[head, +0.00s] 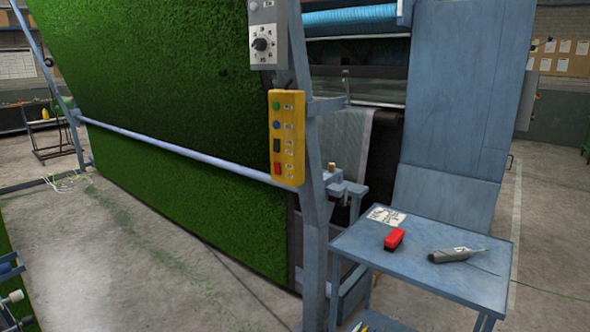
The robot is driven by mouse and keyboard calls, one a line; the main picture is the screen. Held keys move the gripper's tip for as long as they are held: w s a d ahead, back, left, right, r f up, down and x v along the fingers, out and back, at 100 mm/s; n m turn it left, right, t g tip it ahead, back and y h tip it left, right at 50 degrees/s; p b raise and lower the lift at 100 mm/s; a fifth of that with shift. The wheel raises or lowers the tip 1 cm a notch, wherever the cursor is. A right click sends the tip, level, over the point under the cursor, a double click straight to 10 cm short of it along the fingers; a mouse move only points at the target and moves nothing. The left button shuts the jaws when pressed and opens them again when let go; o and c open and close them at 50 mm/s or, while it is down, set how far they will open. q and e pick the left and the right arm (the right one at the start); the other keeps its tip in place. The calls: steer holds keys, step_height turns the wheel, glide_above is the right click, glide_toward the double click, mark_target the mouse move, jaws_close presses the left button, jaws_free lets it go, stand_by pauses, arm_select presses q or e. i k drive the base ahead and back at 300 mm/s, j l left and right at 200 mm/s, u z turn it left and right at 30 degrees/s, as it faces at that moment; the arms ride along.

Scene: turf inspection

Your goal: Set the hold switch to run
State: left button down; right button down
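A yellow control box (287,138) is mounted on the blue-grey post in the middle of the head view. From top to bottom it carries a green button (276,106), a blue button (276,125), a black switch (277,145) and a red switch (277,168), each with a small label. Above it is a grey box (267,33) with a black rotary knob (261,44) and marks around it. The labels are too small to read, so I cannot tell which control is the hold switch or its setting. Neither of my grippers is in view.
A green turf sheet (160,80) hangs left of the post, with a pale rail (180,146) across it. A blue side table (450,283) at the right holds a red block-like object (394,239) and a grey tool (456,255). The concrete floor (110,270) at the left front is clear.

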mark_target(278, 171)
steer(key=i+l+u, duration=0.1)
steer(key=i, duration=0.35)
steer(key=i+l+u, duration=0.1)
steer(key=i, duration=0.3)
steer(key=i+l+u, duration=0.1)
steer(key=i+l, duration=0.25)
steer(key=i+j+u, duration=0.25)
steer(key=i+j, duration=1.15)
steer(key=j, duration=0.1)
